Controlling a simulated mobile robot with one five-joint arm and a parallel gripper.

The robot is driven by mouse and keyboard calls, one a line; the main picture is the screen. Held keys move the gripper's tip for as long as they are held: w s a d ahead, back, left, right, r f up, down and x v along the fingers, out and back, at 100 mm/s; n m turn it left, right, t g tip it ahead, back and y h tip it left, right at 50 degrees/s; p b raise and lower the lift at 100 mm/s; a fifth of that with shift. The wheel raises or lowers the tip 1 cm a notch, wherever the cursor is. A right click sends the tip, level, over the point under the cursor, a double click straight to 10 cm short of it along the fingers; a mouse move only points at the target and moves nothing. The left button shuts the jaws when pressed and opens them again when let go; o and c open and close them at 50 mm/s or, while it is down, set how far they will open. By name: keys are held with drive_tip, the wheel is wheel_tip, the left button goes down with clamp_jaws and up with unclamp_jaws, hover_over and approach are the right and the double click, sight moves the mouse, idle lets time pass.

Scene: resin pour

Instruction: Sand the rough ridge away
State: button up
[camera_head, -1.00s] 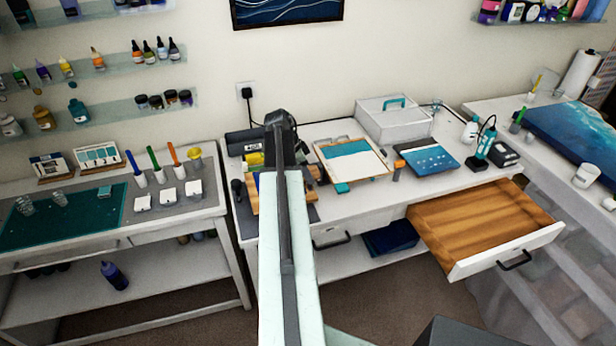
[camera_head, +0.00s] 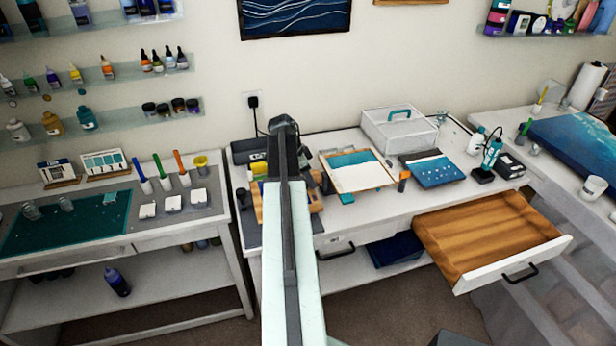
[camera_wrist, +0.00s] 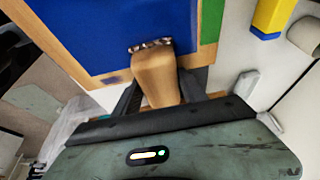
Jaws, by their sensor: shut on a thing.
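In the wrist view my gripper (camera_wrist: 160,88) is shut on a tan tapered block (camera_wrist: 155,76), with one dark finger on each side. A narrow speckled, rough strip (camera_wrist: 150,46) lies at the block's far end, over a flat blue surface (camera_wrist: 100,28). I cannot tell whether this strip is the rough ridge or part of the block, or whether the block touches the surface. A tan wooden edge (camera_wrist: 42,42) borders the blue on the left. In the head view my arm hides the gripper and block at the left of the middle bench.
A yellow and blue block (camera_wrist: 272,16) lies to the right in the wrist view. An open wooden drawer (camera_head: 490,238) juts out at the front right.

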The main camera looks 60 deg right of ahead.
sight(317, 202)
drive_tip(key=shift+s+a, duration=1)
drive_tip(key=shift+a, duration=0.1)
drive_tip(key=shift+s+a, duration=0.1)
drive_tip(key=shift+s+a, duration=2.25)
drive_tip(key=shift+a, duration=0.25)
drive_tip(key=shift+r, duration=0.1)
wheel_tip(317, 202, up, 6)
drive_tip(key=p, duration=0.6)
drive_tip(key=shift+d, duration=0.1)
wheel_tip(317, 202, up, 3)
drive_tip(key=p, duration=0.3)
